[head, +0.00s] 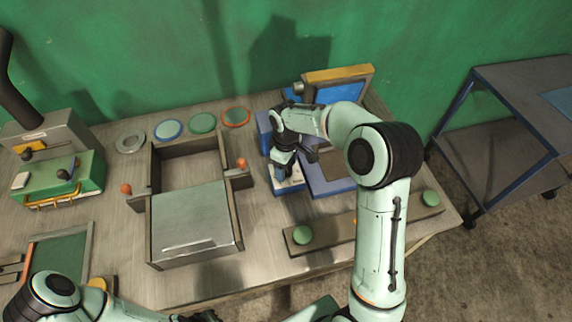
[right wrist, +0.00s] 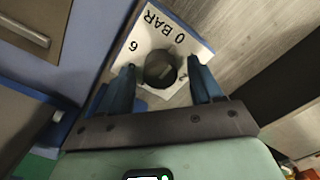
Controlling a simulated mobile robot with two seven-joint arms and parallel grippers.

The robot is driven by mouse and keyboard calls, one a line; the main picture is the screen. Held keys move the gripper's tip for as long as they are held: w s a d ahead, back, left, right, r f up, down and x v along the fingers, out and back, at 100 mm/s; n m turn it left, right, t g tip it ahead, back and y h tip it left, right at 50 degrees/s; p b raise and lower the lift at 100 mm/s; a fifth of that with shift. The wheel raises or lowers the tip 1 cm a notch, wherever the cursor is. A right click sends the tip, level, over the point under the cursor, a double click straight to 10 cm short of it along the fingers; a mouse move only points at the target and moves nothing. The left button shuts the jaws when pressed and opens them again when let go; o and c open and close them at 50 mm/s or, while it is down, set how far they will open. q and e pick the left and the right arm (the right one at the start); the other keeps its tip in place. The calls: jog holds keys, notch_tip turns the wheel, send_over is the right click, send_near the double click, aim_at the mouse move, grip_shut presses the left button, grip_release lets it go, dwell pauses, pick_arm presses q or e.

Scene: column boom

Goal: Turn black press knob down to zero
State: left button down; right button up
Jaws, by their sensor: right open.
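The black press knob (right wrist: 160,70) sits on a white dial plate (right wrist: 191,42) marked "0 BAR" and "6" in the right wrist view. My right gripper (right wrist: 163,82) is open, with one blue finger on each side of the knob. I cannot tell whether the fingers touch it. In the head view my right gripper (head: 285,160) points down over the white plate (head: 288,181) on the front of the blue press (head: 330,187), and it hides the knob. My left arm shows at the lower left; its fingertips are not clearly visible.
A grey bin with a metal cover (head: 195,220) stands left of the press. A bar with green buttons (head: 303,235) lies in front. Coloured discs (head: 203,123) lie behind the bin. A green machine (head: 65,180) stands at the far left, a blue-framed cart (head: 520,90) at the right.

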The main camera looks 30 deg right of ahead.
pick_arm(q)
jog(key=shift+w+r+p, duration=0.6)
jog(key=shift+w+r, duration=0.15)
jog(key=shift+w, duration=0.15)
pick_arm(e)
notch_tip(320, 180, up, 14)
jog(key=shift+f, duration=0.25)
